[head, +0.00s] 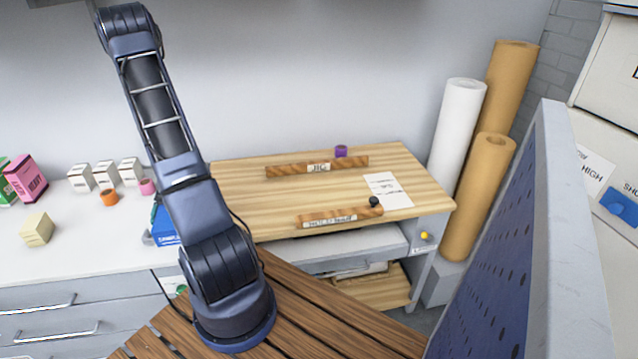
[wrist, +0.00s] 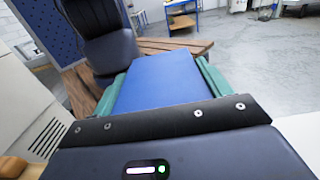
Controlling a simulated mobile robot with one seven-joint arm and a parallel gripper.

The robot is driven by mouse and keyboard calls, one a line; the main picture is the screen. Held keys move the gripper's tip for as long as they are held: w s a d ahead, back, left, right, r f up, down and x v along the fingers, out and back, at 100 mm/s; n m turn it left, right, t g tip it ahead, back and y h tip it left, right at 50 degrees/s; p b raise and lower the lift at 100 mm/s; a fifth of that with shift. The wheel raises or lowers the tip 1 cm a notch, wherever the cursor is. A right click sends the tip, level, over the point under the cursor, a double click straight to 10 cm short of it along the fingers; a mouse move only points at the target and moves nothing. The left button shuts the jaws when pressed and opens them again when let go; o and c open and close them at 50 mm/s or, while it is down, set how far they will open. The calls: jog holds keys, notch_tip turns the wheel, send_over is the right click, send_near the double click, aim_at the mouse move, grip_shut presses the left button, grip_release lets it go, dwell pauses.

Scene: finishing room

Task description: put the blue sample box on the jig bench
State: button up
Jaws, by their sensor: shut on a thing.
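The blue sample box (head: 166,228) shows partly in the head view, at the right end of the white counter; my arm hides the rest. In the wrist view the blue box (wrist: 158,82) fills the space between the green fingers of my gripper (wrist: 162,72), which is shut on it. Whether the box touches the counter I cannot tell. The jig bench (head: 240,195) is a light wooden top with a "JIG" label on its back strip, right of my arm and the box.
The white counter (head: 85,245) holds several small boxes. Paper rolls (head: 478,195) and a blue pegboard panel (head: 490,270) stand at right.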

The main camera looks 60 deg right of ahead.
jog(key=s+d+n+g+h, duration=0.4)
jog(key=s+d+n+h, duration=0.15)
jog(key=d, duration=0.25)
notch_tip(320, 180, up, 10)
jog(key=f+n+t+h, duration=0.1)
jog(key=n+t+h, duration=0.3)
jog(key=n+h, duration=1.2)
send_over(267, 192)
jog(key=s+a, duration=0.3)
jog(key=m+h, duration=0.4)
jog(key=f, duration=1.9)
jog(key=shift+w+d, duration=0.15)
jog(key=shift+d, duration=0.05)
jog(key=shift+f, duration=0.15)
jog(key=o, duration=1)
